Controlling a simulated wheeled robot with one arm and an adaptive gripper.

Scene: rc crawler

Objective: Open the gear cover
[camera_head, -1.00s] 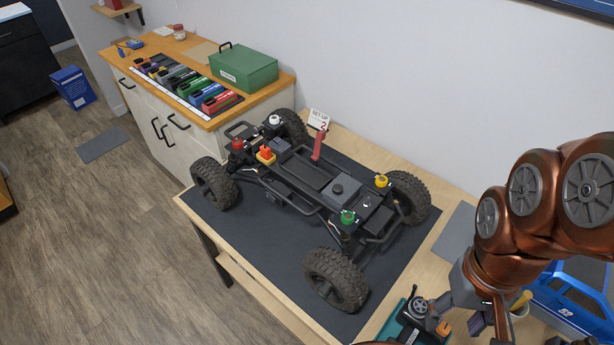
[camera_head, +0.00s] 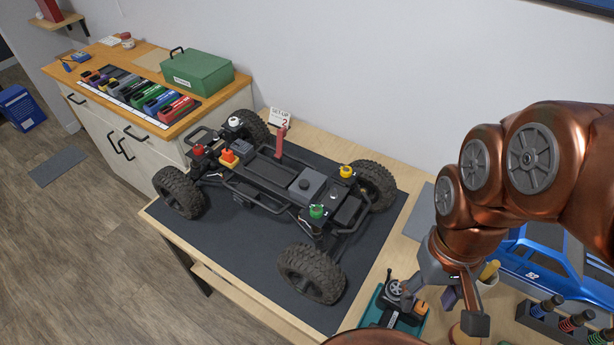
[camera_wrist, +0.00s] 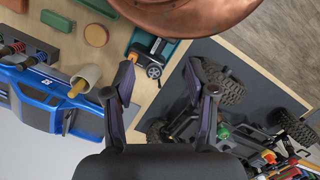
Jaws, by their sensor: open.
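The RC crawler chassis (camera_head: 275,185) stands on its wheels on a dark mat, with a raised red lever at its far side and red, orange, white, yellow and green caps. A dark grey box with a round knob (camera_head: 305,185) sits between the rails and looks like the gear cover; it appears closed. My gripper (camera_head: 455,295) is open and empty, right of the crawler and apart from it, near the handheld controller. In the wrist view my gripper (camera_wrist: 158,70) has its fingers spread, and the crawler (camera_wrist: 225,130) is at the right, partly hidden by a finger.
The controller (camera_head: 395,292) lies in a teal tray near the front edge. A blue car body (camera_head: 545,255), a cup with a yellow handle and a shock stand (camera_head: 560,320) crowd the right. A side counter (camera_head: 150,85) holds coloured packs and a green box.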

